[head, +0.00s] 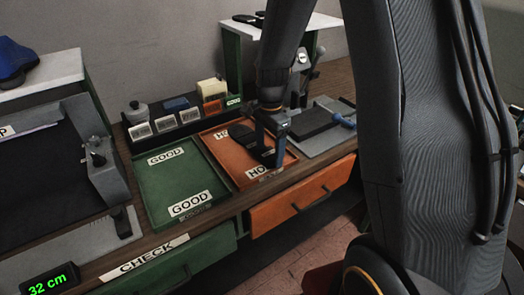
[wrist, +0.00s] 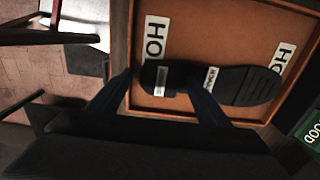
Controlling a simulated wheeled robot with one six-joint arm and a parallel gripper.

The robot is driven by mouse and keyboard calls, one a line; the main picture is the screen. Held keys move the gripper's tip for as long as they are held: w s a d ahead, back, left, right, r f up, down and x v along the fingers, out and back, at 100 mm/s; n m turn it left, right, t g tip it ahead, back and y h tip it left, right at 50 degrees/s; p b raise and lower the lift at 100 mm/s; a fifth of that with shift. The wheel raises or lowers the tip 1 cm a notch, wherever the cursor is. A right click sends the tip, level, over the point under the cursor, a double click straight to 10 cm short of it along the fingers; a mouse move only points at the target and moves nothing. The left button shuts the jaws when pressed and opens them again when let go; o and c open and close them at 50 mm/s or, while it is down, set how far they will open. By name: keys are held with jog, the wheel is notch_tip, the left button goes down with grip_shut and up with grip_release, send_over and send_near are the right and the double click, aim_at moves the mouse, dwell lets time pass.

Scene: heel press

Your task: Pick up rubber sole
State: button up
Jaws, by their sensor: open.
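A black rubber sole (head: 240,133) lies in the orange tray (head: 222,154) marked with HO... labels. In the wrist view the sole (wrist: 250,87) runs left to right across the tray, with two small pale labels on it. My gripper (head: 272,157) points down over the tray's right part, at the sole's nearer end. In the wrist view my gripper (wrist: 158,82) is open, with its dark fingers apart near the sole's narrower left end. The right finger overlaps the middle of the sole in the picture. I cannot tell whether either finger touches it.
A green GOOD tray (head: 178,180) sits left of the orange one. A row of small bins (head: 172,118) stands behind the trays. A grey plate with a black block (head: 312,122) lies to the right. An orange drawer (head: 300,195) is below the bench edge.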

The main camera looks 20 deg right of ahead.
jog(key=shift+r, duration=0.1)
jog(key=c, duration=1.4)
